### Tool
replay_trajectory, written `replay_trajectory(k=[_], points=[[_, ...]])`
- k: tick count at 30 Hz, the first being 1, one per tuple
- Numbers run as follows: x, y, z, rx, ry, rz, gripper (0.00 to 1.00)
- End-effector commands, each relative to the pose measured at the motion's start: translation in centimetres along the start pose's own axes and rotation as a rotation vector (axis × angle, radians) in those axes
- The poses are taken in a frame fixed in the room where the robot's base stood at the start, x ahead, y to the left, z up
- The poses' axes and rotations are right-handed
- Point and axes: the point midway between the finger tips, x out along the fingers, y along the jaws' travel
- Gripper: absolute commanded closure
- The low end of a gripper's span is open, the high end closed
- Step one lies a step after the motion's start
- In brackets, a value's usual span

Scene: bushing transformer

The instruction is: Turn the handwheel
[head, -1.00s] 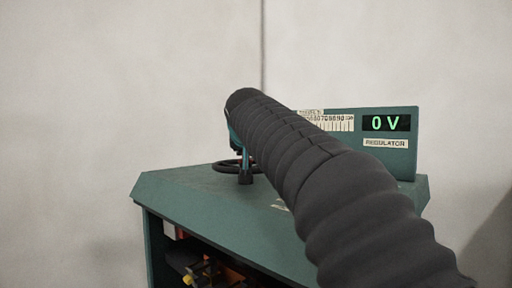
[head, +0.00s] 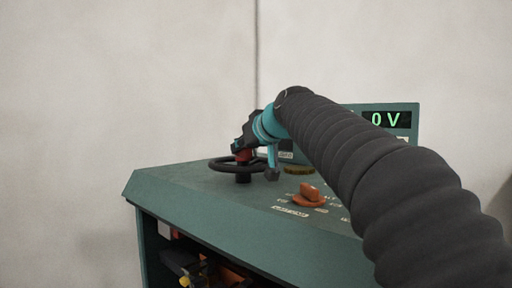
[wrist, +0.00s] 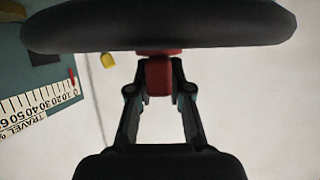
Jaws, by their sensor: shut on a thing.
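The dark handwheel (head: 222,169) lies flat above the top of the green cabinet, on a short dark post. A red grip (head: 243,156) stands up from its rim. My gripper (head: 241,150) comes down from the right and is shut on this red grip. In the wrist view the grip (wrist: 159,80) sits between the two fingers (wrist: 159,73), and the dark rim (wrist: 160,25) fills the top of the picture. The display (head: 386,120) reads 0 V. The far side of the wheel is partly hidden by my gripper.
An orange rotary knob (head: 308,195) stands on the cabinet top (head: 180,183), right of the wheel and left of my arm. A travel scale (wrist: 38,108) shows in the wrist view. The cabinet's left side is free.

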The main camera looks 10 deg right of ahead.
Motion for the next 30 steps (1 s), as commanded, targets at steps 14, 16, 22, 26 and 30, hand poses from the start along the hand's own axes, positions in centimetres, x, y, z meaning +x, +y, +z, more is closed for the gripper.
replay_trajectory(k=[14,16,22,26,30], points=[[0.18,-0.26,0.44,-0.006,-0.013,-0.014,1.0],[0.18,-0.25,0.45,-0.005,-0.013,-0.014,0.67],[0.14,-0.25,0.25,-0.005,-0.008,-0.013,0.56],[0.08,-0.22,0.18,-0.005,-0.006,-0.013,0.56],[-0.68,-0.18,0.11,-0.005,-0.005,-0.012,0.56]])
